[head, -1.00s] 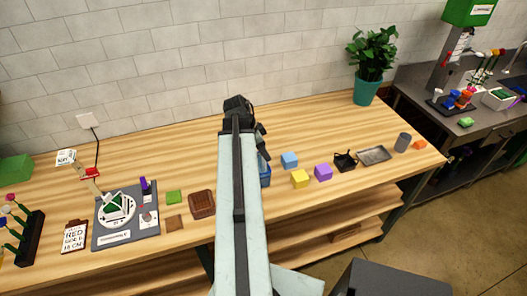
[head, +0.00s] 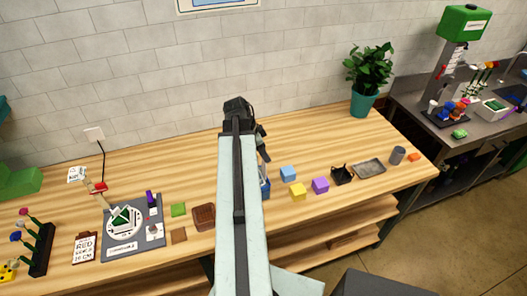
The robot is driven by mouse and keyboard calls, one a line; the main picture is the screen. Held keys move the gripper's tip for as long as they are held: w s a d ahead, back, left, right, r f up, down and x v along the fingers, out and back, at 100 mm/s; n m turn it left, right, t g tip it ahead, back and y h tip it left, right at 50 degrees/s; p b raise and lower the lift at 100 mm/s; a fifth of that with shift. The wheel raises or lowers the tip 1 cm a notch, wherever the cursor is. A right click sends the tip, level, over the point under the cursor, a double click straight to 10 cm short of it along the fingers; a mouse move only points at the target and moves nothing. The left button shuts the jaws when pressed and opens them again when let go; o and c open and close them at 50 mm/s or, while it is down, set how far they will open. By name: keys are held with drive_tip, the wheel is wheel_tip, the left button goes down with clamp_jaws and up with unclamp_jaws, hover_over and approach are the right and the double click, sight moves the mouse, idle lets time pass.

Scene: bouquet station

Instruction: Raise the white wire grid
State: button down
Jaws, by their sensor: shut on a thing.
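My gripper (head: 262,148) is dark and hangs over the wooden table, partly hidden behind my arm. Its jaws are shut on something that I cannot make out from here. A blue object (head: 265,187) shows beside my arm below the gripper, mostly hidden, with a pale edge near its top. I cannot tell whether the white wire grid is in the jaws or at the blue object. A grey board (head: 112,247) with a round white plate (head: 107,229) and a green piece (head: 120,217) stands at the left.
Right of the blue object are a blue cube (head: 288,174), a yellow cube (head: 298,191), a purple cube (head: 320,185), a black holder (head: 342,175) and a grey tray (head: 368,168). A brown woven tile (head: 203,217) lies left of my arm. The table's back strip is mostly clear.

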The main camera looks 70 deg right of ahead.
drive_tip(key=c, duration=0.8)
unclamp_jaws()
drive_tip(key=shift+o, duration=0.2)
drive_tip(key=p+v, duration=0.7)
drive_tip(key=v, duration=0.1)
drive_tip(key=shift+f, duration=0.1)
